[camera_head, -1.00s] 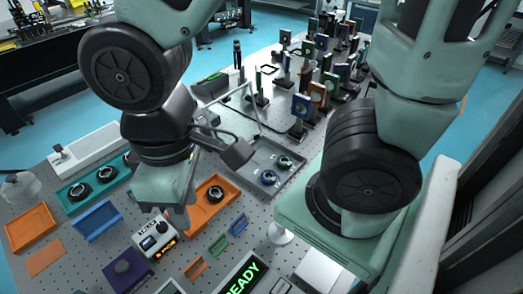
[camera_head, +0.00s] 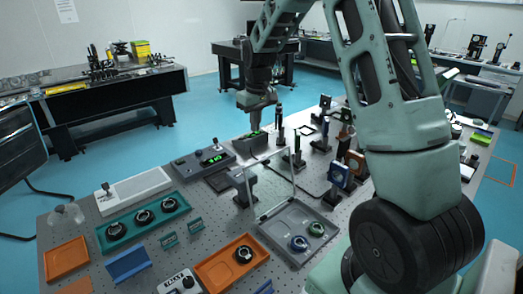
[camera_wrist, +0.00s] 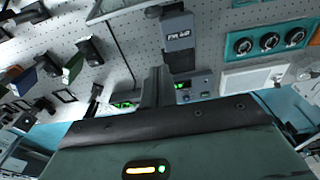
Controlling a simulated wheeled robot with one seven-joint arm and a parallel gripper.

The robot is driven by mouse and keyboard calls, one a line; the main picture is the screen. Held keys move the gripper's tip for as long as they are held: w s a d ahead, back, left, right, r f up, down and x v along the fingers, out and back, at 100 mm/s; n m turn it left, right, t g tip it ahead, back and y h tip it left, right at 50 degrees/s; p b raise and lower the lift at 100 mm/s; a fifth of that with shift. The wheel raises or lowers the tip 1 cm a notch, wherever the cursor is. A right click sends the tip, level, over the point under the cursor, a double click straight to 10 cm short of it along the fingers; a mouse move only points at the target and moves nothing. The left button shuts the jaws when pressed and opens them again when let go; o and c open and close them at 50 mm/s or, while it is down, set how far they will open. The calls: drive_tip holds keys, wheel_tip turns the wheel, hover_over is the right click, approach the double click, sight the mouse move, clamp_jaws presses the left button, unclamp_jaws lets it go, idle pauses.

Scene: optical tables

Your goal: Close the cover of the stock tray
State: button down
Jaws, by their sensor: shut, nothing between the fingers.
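The stock tray (camera_head: 284,254) is a shallow grey tray at the table's front middle in the head view. It holds a blue ring part and a green ring part. Its clear, thin-framed cover (camera_head: 293,176) stands raised at the tray's far left side, so the tray is open. My gripper (camera_head: 255,127) points down beyond the cover, near the table's far edge, apart from tray and cover. It is shut and empty. In the wrist view a framed edge, probably the cover (camera_wrist: 128,12), shows at the top; the tray is not clearly visible there.
A dark block (camera_head: 245,186) stands by the cover. A control box with green digits (camera_head: 205,161) and several optic mounts (camera_head: 338,174) stand farther back. An orange tray (camera_head: 212,279) and a green tray (camera_head: 128,240) with round parts lie to the left.

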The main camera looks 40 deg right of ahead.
wheel_tip(320, 180, down, 9)
drive_tip(key=s+p, duration=0.3)
drive_tip(key=p, duration=0.2)
